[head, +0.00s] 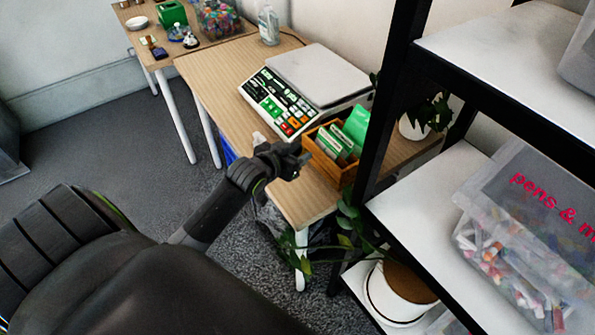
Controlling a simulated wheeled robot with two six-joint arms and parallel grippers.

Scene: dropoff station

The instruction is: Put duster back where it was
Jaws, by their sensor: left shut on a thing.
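My left gripper (291,160) is at the front edge of the wooden table, just left of a small wooden box (329,166). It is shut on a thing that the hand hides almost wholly. A small pale tip (259,139) shows behind the wrist; I cannot tell whether it belongs to the held thing. No duster can be made out clearly. My right gripper is not in view.
A scale (292,95) and a box of green packets stand on the wooden table (222,85). A black-framed shelf (388,110) rises close on the right, with a clear bin of pens (525,235). Plant leaves (347,222) hang below the table edge. Grey floor (100,140) is clear on the left.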

